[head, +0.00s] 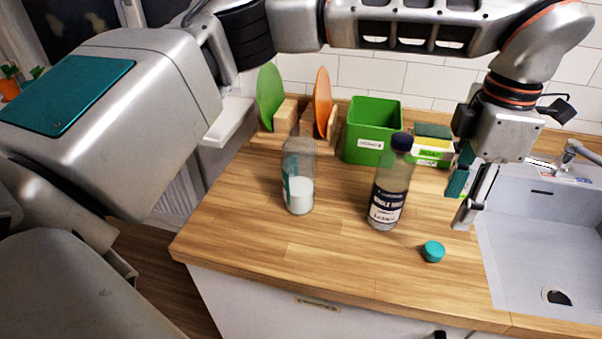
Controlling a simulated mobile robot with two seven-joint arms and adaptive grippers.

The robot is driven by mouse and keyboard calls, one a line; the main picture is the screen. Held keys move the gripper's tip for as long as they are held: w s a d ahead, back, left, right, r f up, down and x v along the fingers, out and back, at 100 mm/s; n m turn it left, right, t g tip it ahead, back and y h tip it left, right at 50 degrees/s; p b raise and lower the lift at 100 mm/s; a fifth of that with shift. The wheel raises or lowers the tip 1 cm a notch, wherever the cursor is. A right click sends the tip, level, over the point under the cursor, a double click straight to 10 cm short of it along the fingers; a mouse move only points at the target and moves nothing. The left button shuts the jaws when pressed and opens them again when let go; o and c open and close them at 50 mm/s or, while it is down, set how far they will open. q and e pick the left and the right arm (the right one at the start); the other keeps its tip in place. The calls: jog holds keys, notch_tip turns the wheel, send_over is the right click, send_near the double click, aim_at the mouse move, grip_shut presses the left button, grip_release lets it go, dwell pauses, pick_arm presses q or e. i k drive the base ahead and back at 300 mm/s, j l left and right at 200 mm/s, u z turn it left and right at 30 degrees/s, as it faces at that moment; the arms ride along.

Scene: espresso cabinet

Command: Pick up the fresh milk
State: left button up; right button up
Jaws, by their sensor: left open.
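A clear bottle (299,190) with white liquid in its lower part stands upright on the wooden counter, left of centre. No cap shows on it. A second clear bottle (387,195) with a dark cap and a dark-and-white label stands upright to its right; the label seems to read "whole milk". I cannot tell from the labels which is the fresh milk. A teal cap (433,251) lies loose on the counter. My left gripper (464,205) is open and empty, pointing down to the right of both bottles, touching neither. My right gripper is not in view.
A green box (371,131) and a sponge on a small carton (432,146) stand behind the bottles. Green (269,97) and orange (322,101) boards stand in a rack at the back. A sink (548,235) is at the right. The front left counter is clear.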

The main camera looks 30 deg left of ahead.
aim_at(298, 149)
jog(key=k, duration=1)
